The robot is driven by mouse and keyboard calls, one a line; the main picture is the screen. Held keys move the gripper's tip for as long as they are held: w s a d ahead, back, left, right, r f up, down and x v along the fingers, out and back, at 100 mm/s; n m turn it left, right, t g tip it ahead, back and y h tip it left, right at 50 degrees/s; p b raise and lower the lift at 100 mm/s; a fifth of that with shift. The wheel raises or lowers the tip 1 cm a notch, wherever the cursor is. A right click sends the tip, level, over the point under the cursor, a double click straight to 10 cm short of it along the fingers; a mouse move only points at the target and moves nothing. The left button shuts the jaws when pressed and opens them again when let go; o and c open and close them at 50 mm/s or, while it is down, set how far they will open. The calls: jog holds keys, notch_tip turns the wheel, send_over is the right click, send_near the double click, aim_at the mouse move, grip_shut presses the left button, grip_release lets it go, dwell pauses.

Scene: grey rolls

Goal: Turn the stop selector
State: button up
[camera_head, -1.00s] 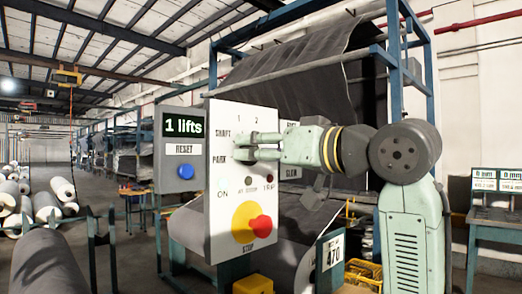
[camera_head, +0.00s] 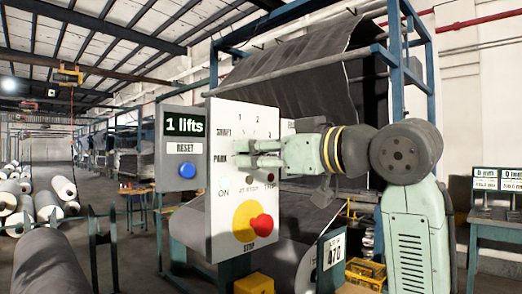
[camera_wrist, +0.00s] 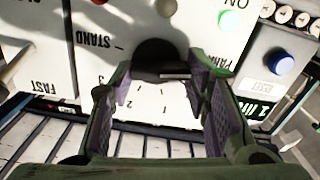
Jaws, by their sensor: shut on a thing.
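The white control panel (camera_head: 228,215) has a selector dial with marks labelled SHAFT, PARK and numbers. In the head view my gripper (camera_head: 258,154) is at the dial and covers its knob. In the wrist view the dark round selector knob (camera_wrist: 153,52) sits between the two fingers of my gripper (camera_wrist: 162,78), which is shut on it. Its lower part and exact pointing direction are hard to tell. The words PARK and STAND and the numbers show around it, upside down.
A red stop button (camera_head: 262,224) on a yellow disc is below the dial. A blue RESET button (camera_head: 186,170) and a display reading "1 lifts" (camera_head: 184,126) are to the left. A green lamp (camera_wrist: 228,20) is near the knob in the wrist view.

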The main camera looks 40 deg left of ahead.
jog(key=o, duration=1.2)
jog(key=shift+c, duration=0.2)
jog(key=shift+d, duration=0.1)
jog(key=s+d, duration=0.1)
jog(key=d, duration=1.1)
